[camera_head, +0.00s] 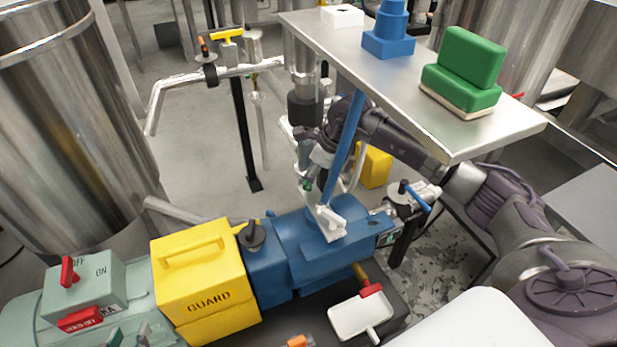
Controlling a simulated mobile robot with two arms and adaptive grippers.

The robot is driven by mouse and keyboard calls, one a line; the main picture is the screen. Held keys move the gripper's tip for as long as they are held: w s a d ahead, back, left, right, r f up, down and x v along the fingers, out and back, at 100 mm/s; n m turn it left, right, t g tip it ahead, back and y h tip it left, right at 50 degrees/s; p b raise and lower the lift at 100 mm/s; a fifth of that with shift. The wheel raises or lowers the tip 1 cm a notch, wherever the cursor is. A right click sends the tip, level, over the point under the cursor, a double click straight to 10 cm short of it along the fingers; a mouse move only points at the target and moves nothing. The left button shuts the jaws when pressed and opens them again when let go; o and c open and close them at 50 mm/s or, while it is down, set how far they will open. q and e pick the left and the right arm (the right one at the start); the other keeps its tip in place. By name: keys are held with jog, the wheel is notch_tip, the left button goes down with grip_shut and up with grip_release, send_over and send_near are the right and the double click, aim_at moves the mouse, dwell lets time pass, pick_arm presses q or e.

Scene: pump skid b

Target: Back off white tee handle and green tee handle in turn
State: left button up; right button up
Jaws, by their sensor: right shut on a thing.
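My right arm reaches in from the right and bends down behind a blue post. My right gripper (314,178) points down just above the blue pump body (305,240) and is shut. A small green piece, seemingly the green tee handle (307,185), shows at its fingertips; the fingers and wrist hide most of it. A white piece, which may be the white tee handle (331,222), is at the foot of the blue post, on top of the pump and just below and right of the gripper. My left gripper is not in view.
The blue post (351,130) stands close beside my right wrist. A steel table (390,85) with a green block (465,75) overhangs the arm. A yellow guard (200,275) is left of the pump. A blue tee handle (412,195) is at right, a yellow one (228,36) behind.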

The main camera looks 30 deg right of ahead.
jog(key=shift+f+n+g, duration=0.3)
jog(key=shift+f+n, duration=0.05)
jog(key=shift+n, duration=0.25)
jog(key=shift+s+n+y+b, duration=0.1)
jog(key=shift+n+y+b, duration=0.25)
jog(key=shift+n, duration=0.35)
pick_arm(q)
jog(key=w+r+t, duration=0.1)
jog(key=w+d+r+t, duration=0.1)
jog(key=r, duration=0.1)
jog(key=shift+w+d+r+h, duration=0.1)
jog(key=shift+w+r+h, duration=0.1)
jog(key=shift+h, duration=0.2)
